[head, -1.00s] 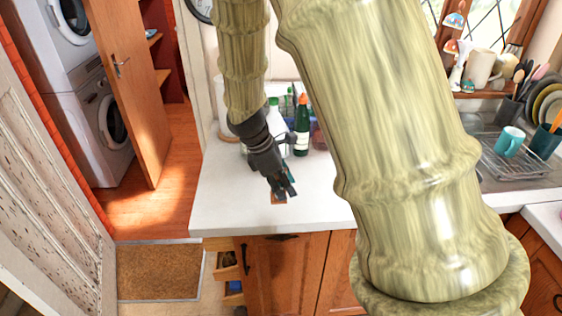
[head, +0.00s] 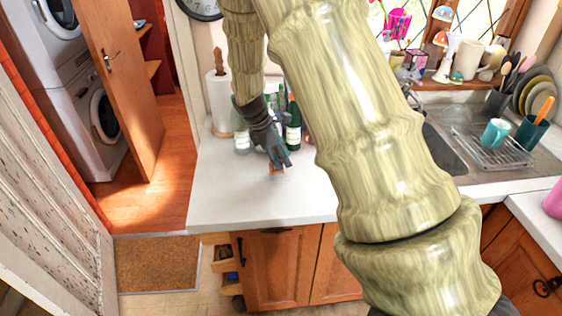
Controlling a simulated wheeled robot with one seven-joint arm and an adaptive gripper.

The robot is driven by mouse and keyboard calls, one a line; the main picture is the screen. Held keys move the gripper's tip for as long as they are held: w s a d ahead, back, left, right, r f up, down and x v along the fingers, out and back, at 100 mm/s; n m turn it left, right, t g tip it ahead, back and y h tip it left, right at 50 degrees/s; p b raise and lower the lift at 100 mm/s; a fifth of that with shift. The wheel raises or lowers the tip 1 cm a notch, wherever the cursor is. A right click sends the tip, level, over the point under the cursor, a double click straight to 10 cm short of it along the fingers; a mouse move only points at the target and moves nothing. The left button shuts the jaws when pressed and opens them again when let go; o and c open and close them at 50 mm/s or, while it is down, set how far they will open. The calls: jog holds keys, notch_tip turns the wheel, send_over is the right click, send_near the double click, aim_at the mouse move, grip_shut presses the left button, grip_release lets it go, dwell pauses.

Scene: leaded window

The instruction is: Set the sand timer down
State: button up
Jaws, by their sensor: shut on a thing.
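My gripper (head: 280,162) is dark grey and points down over the white countertop (head: 235,195), left of the thick arm link. It is shut on the sand timer (head: 277,171), of which only a small orange-brown end shows below the fingertips. The rest of the timer is hidden by the fingers. I cannot tell whether its lower end touches the countertop or is just above it.
Bottles, including a dark green one (head: 293,128), stand close behind my gripper. A paper towel roll (head: 219,98) is at the back left. The counter's front and left are clear. A dish rack (head: 495,150) sits right, by the sink.

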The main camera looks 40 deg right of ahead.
jog(key=shift+f+p, duration=0.4)
jog(key=shift+f, duration=0.85)
jog(key=o, duration=0.9)
jog(key=shift+f, duration=0.15)
jog(key=shift+o, duration=0.6)
